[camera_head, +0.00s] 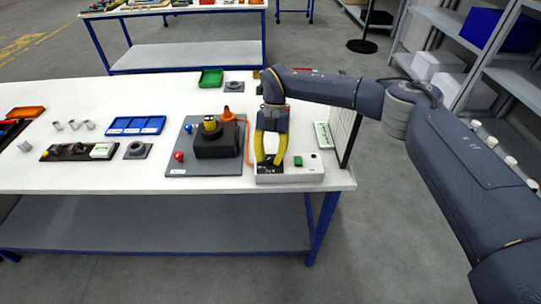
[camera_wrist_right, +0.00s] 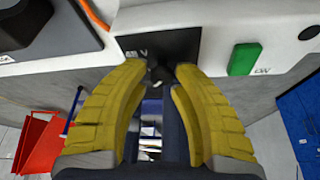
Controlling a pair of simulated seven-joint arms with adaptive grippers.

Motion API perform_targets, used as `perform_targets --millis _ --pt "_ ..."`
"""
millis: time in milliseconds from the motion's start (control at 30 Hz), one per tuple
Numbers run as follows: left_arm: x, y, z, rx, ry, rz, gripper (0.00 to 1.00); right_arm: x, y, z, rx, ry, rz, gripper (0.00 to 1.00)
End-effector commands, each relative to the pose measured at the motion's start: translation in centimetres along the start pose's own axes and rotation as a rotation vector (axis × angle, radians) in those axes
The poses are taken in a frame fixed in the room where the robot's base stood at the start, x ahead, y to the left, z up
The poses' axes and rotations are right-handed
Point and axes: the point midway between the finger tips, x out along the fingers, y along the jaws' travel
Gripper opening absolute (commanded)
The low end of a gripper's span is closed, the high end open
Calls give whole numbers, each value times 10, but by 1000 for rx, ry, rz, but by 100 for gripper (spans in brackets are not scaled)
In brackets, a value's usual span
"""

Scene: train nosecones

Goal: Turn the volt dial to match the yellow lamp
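My right gripper (camera_head: 270,162) points down at the dark panel of a light control box (camera_head: 312,177) near the table's front right. In the right wrist view its yellow fingers (camera_wrist_right: 163,70) curve in close around the small dial knob (camera_wrist_right: 159,76) at the edge of the black panel (camera_wrist_right: 180,45). The tips stand a little apart with the knob between them; contact is unclear. The panel shows a partly hidden "45 V" marking. No lit yellow lamp can be made out on the box. My left gripper is not in view.
A green switch (camera_wrist_right: 244,59) and a dark round part (camera_wrist_right: 309,32) sit beside the panel. A blue tray (camera_head: 136,126) stands farther left.

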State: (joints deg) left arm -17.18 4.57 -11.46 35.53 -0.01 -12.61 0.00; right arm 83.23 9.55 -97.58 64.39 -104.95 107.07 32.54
Motion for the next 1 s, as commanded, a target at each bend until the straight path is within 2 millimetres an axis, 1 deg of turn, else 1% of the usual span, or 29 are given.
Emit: perform_targets --millis 33,167,433,567,667,1000 --pt "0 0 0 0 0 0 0 -1 0 1 1 -2 1 31" --pt "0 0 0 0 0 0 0 -2 -1 2 2 -6 2 46" --pt "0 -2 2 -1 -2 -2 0 -4 -1 3 3 -9 4 47" --pt "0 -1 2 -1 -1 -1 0 -12 -1 4 3 -12 4 47" --pt "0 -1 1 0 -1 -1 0 -26 -1 4 4 -14 4 47" --pt "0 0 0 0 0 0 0 -84 0 3 4 -12 3 47"
